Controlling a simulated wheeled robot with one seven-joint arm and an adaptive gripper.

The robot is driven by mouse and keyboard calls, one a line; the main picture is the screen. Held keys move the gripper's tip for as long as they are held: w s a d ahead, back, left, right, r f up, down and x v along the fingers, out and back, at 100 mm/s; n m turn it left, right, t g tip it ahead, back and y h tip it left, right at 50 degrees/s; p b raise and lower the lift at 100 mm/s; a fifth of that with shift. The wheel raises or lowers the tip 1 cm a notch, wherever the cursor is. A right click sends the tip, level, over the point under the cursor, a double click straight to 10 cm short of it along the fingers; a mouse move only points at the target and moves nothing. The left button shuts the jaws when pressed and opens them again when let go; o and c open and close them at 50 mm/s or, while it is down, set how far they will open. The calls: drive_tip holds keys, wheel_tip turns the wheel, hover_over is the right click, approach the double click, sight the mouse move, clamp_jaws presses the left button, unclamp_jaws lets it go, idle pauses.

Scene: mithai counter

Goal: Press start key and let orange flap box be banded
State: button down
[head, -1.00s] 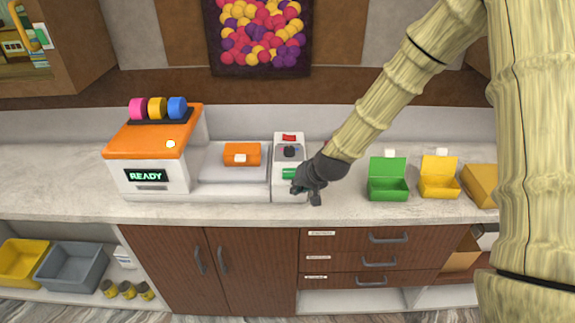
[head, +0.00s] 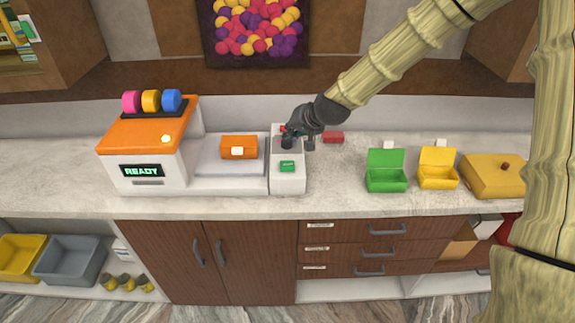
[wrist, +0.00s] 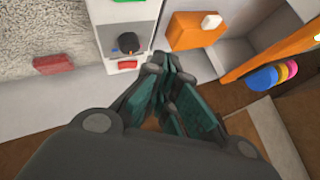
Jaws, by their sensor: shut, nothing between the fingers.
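The orange flap box (head: 239,148) sits closed, with a white tab on its front, on the grey plate of the banding machine (head: 150,142). The machine's display (head: 142,170) reads READY. Right of the plate, a white control panel (head: 288,186) carries a green key (head: 287,166) at the front, a dark knob and a red key at the back. The wrist view also shows the knob (wrist: 128,42), the red key (wrist: 128,65) and the orange box (wrist: 195,30). My gripper (head: 289,139) is shut and empty over the panel's back part, partly covering the red key; contact cannot be told.
Pink, yellow and blue rolls (head: 151,101) stand on the machine. A small red block (head: 333,137) lies right of the panel. Open green (head: 386,180) and yellow (head: 437,176) boxes and a larger yellow box (head: 492,178) stand further right. The counter before them is clear.

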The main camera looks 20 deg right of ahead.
sight(290, 163)
drive_tip(key=shift+f+b, duration=2.75)
drive_tip(key=shift+f, duration=1.6)
drive_tip(key=shift+f, duration=0.4)
